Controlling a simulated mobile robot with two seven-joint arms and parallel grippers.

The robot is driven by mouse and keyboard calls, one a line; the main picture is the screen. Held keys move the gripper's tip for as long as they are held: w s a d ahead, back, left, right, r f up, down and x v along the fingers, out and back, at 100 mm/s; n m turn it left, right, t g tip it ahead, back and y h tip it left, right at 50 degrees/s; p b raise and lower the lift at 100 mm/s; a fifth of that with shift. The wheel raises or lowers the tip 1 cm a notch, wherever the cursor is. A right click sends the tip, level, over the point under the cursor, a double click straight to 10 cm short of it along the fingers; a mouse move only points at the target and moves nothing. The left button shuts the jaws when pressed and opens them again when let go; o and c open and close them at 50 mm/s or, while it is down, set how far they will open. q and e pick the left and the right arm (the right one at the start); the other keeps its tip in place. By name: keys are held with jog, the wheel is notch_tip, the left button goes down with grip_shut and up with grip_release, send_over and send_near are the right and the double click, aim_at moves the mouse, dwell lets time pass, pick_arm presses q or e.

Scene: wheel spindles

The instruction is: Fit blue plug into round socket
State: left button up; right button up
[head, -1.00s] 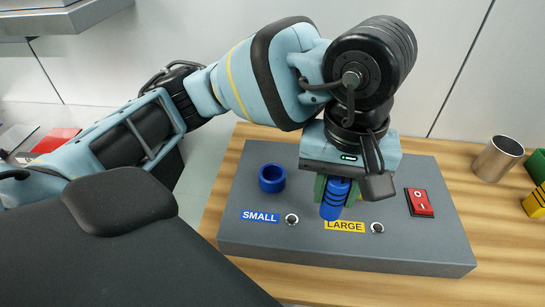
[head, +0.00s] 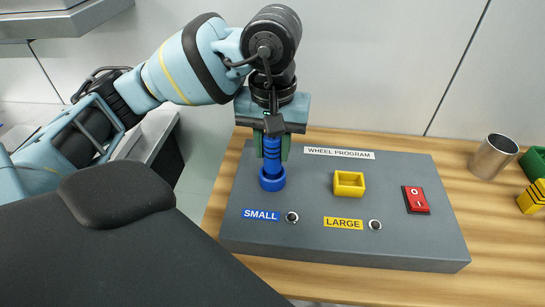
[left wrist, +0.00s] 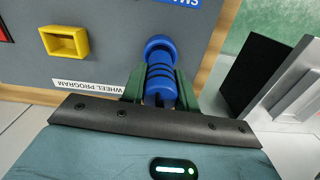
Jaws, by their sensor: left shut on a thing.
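The blue plug (head: 271,148), banded with dark rings, stands upright between the green fingers of my left gripper (head: 271,154), which is shut on it. Its lower end meets the blue round socket (head: 272,183) at the left of the grey panel. In the left wrist view the plug (left wrist: 160,88) lines up with the socket (left wrist: 160,43). The plug's lower tip is hidden, so I cannot tell how deep it sits. My right gripper is not in view.
The grey panel (head: 400,247) carries a yellow rectangular socket (head: 349,184), a red switch (head: 415,200) and SMALL and LARGE labels. A metal cup (head: 494,157), a green block (head: 534,163) and a yellow block (head: 532,198) stand on the wooden table to the right.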

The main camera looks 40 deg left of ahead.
aim_at(272, 161)
pick_arm(q)
notch_tip(272, 161, down, 3)
jog(key=shift+f, duration=0.15)
jog(key=shift+f, duration=0.35)
jog(key=o, duration=1)
jog(key=shift+r, duration=0.1)
